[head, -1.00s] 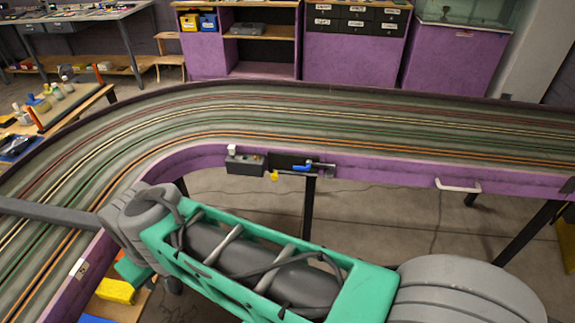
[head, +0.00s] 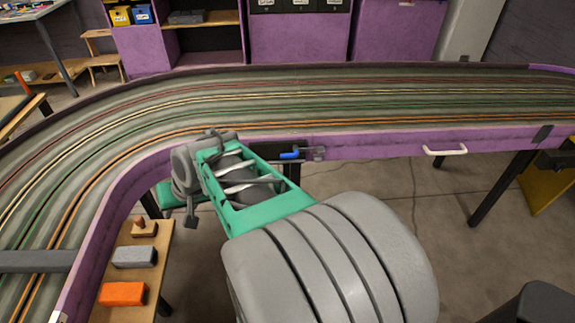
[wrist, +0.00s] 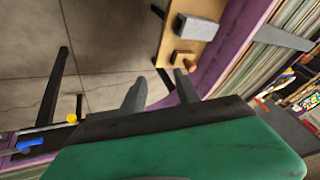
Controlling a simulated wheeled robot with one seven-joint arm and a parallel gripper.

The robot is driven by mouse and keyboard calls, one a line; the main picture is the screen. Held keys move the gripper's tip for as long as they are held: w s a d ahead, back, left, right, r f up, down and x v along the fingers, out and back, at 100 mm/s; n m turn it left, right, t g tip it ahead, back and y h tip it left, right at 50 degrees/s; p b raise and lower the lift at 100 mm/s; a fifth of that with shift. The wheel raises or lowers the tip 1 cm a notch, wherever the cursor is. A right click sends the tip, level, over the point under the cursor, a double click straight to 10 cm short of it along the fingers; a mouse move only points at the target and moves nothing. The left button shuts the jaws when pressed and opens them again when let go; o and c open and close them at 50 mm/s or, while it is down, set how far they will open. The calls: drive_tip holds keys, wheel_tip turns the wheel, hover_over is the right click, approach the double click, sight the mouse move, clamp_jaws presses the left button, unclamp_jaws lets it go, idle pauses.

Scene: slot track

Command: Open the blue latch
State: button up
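The blue latch (head: 290,154) is on the purple side wall of the track in the head view, just right of and beyond my green arm link. It also shows at the lower left of the wrist view (wrist: 30,143), mounted on a dark plate, with a yellow knob (wrist: 71,119) near it. My gripper (wrist: 160,80) shows two grey fingers apart with nothing between them. It is away from the latch, pointing toward the floor and the small wooden table. In the head view my gripper is mostly hidden by my arm.
A wooden side table (head: 162,240) holds a grey block (head: 134,257), an orange block (head: 123,294) and a small wooden piece. A white handle (head: 445,150) sits on the track wall to the right. Black track legs (head: 500,188) stand below; floor between is open.

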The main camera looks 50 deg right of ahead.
drive_tip(key=w+d+f+m+t+b, duration=0.2)
drive_tip(key=d+f+m+b, duration=0.15)
drive_tip(key=d, duration=0.35)
drive_tip(key=w+d+f+m+t+b, duration=0.1)
drive_tip(key=d+f+m+t+b, duration=0.15)
drive_tip(key=d+f, duration=0.35)
drive_tip(key=m+t+h+b, duration=0.45)
drive_tip(key=m+h, duration=0.35)
drive_tip(key=m, duration=0.5)
approach(285, 156)
drive_tip(key=x, duration=0.4)
drive_tip(key=shift+g, duration=0.3)
drive_tip(key=b+x, duration=0.1)
drive_tip(key=x, duration=0.5)
drive_tip(key=shift+w+d+f, duration=0.2)
drive_tip(key=shift+w+d, duration=0.05)
clamp_jaws()
